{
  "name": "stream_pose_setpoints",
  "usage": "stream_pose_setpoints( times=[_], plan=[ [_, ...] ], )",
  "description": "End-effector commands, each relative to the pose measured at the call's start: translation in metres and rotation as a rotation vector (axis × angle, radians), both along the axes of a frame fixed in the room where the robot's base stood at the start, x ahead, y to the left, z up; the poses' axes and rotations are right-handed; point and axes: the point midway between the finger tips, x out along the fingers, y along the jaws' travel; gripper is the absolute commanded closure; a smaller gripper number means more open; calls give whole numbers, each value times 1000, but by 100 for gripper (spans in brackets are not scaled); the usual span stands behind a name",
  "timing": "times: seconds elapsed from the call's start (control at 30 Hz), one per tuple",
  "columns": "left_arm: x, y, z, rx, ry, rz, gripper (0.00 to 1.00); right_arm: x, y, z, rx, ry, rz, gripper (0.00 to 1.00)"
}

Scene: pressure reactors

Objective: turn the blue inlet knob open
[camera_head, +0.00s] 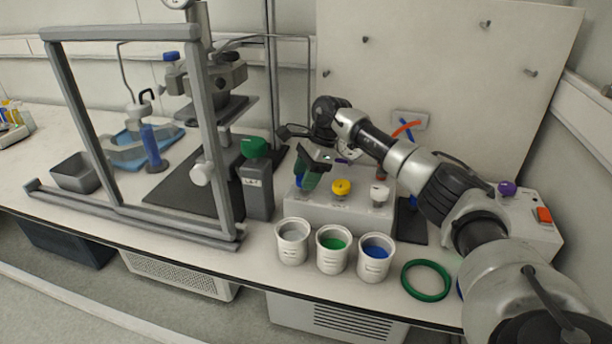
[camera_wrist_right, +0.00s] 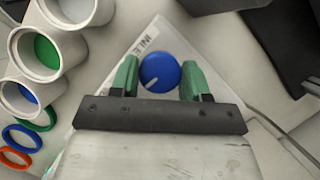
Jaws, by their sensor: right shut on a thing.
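The blue inlet knob (camera_wrist_right: 160,72) is round with a white pointer line. In the right wrist view the line points down and to the left, and part of the word INLET shows beside it. My right gripper (camera_wrist_right: 159,78) has its green fingers on either side of the knob and is shut on it. In the head view the gripper (camera_head: 309,176) reaches down over the left end of the white valve box (camera_head: 318,211), and only a sliver of the blue knob (camera_head: 298,182) shows. My left gripper is not in view.
A yellow knob (camera_head: 341,187) and a white knob (camera_head: 379,191) sit to the right on the same box. Several white cups stand in front, including one with green inside (camera_head: 334,243). A grey box with a green top (camera_head: 255,148) stands close on the left. A green ring (camera_head: 427,281) lies front right.

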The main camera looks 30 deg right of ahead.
Motion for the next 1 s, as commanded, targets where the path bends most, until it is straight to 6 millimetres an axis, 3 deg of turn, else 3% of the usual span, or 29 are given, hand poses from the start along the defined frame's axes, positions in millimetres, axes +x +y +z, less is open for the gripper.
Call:
stream_pose_setpoints(
  times=[0.37,0.87,0.9,1.0],
  plan=[
    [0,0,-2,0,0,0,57,1,0,1,-1,-3,137,78],
    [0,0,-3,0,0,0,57,1,-1,1,-2,-3,152,78],
    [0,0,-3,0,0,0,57,1,-1,1,-2,-3,152,49],
    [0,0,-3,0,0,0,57,1,-1,1,-1,-2,153,34]
  ],
)
